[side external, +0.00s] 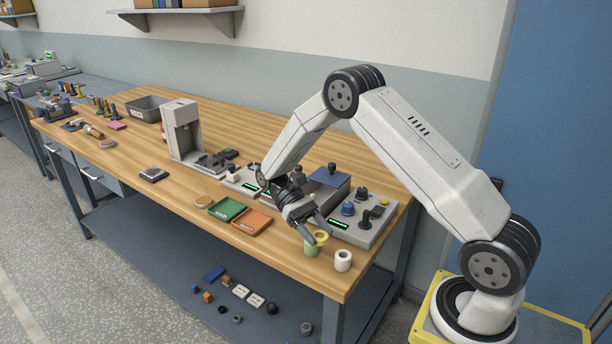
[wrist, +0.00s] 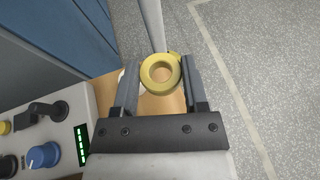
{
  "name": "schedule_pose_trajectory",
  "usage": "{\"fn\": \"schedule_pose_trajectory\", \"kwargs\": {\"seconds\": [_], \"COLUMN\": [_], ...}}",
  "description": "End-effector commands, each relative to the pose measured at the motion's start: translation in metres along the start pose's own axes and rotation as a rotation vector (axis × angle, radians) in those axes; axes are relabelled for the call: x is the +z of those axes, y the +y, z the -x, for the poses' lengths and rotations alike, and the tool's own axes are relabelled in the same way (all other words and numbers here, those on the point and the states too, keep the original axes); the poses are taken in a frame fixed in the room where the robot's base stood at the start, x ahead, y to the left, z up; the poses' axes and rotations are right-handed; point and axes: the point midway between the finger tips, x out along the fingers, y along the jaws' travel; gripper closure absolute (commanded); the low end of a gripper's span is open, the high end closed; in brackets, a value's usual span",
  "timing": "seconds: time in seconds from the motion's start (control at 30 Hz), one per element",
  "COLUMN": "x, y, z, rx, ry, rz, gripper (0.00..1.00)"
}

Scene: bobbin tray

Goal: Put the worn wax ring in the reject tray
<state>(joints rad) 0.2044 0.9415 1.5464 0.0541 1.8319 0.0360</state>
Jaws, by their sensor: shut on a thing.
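My gripper (side external: 314,237) is near the front right corner of the wooden bench. It is shut on a yellow wax ring (wrist: 147,78), which shows between the two fingers in the wrist view. In the side view the ring (side external: 322,236) appears at the fingertips, just above a pale green cylinder (side external: 312,250); I cannot tell whether they touch. The orange tray (side external: 252,222), which looks like the reject tray, lies empty on the bench left of my gripper. A green tray (side external: 227,209) with pale lettering lies beside it, also empty.
A white roll (side external: 343,261) stands right of the green cylinder, near the bench edge. Behind my gripper is a grey control box (side external: 366,226) with knobs and a green display. The bench front between has free room.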

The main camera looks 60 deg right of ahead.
Motion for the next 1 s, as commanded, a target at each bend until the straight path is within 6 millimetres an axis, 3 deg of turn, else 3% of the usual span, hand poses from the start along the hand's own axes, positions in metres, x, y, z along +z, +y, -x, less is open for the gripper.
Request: {"fn": "schedule_pose_trajectory", "kwargs": {"seconds": [0.47, 1.0], "x": [0.012, 0.027], "y": [-0.045, -0.072], "z": [0.009, 0.045], "rx": [-0.539, -1.187], "ry": [0.002, 0.002], "rz": [-0.222, -0.492], "gripper": [0.98, 0.98]}}
